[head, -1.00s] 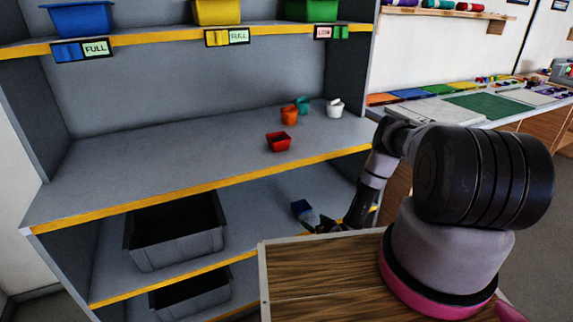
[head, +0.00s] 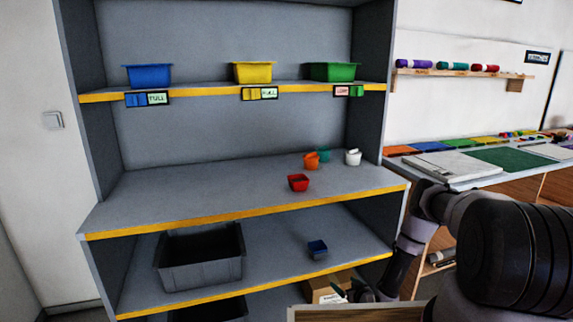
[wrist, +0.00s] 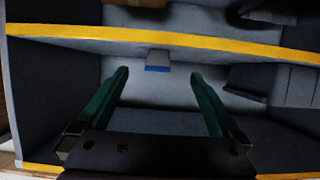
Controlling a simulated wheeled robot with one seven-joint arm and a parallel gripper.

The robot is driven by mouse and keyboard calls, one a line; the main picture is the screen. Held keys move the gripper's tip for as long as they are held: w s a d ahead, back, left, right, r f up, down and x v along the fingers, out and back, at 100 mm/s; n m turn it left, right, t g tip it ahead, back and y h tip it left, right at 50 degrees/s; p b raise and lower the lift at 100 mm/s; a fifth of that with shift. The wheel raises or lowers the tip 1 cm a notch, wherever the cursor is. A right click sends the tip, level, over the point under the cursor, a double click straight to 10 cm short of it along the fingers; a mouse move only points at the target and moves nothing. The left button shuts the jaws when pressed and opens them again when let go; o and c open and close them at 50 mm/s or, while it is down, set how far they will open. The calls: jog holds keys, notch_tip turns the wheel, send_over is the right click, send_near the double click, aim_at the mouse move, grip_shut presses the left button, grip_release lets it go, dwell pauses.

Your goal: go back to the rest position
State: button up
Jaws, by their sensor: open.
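My gripper (head: 355,292) is low in front of the shelf unit in the head view, partly hidden by my arm and small there. In the wrist view its two green fingers (wrist: 159,75) are spread wide with nothing between them. A small dark blue cup (head: 317,250) stands on the lower shelf, apart from my gripper. In the wrist view a small blue and grey thing (wrist: 157,66), probably this cup, shows beyond the fingertips.
A dark bin (head: 200,270) stands left on the lower shelf. Red (head: 298,183), orange (head: 311,161), teal (head: 324,156) and white (head: 353,157) containers are on the middle shelf. A cardboard box (head: 328,287) is below. Yellow shelf edges (head: 250,217) lie close to the arm.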

jog(key=w+d+r+g+h, duration=0.1)
jog(key=w+d+r, duration=0.1)
jog(key=w+r, duration=0.35)
jog(key=w+d+r, duration=0.2)
jog(key=w+r, duration=0.1)
jog(key=r, duration=0.6)
jog(key=w+d+r+g+h, duration=0.1)
jog(key=w+d+r, duration=0.1)
jog(key=w+r, duration=0.35)
jog(key=s+d+r+m+g+h, duration=0.1)
jog(key=s+r, duration=0.1)
jog(key=r, duration=1.2)
jog(key=s+d+r+m+h, duration=0.1)
jog(key=r, duration=1.3)
jog(key=s+a+r+m+g, duration=0.2)
jog(key=s+r+m, duration=0.1)
jog(key=s+r, duration=1.55)
jog(key=s+a+r+m+y, duration=0.1)
jog(key=s+a+r, duration=0.1)
jog(key=s, duration=0.9)
jog(key=s+a+r+m+g+y, duration=0.1)
jog(key=s+r, duration=0.4)
jog(key=s, duration=0.7)
jog(key=shift+s+a+m, duration=0.2)
jog(key=shift+a+m, duration=0.2)
jog(key=shift+a, duration=0.2)
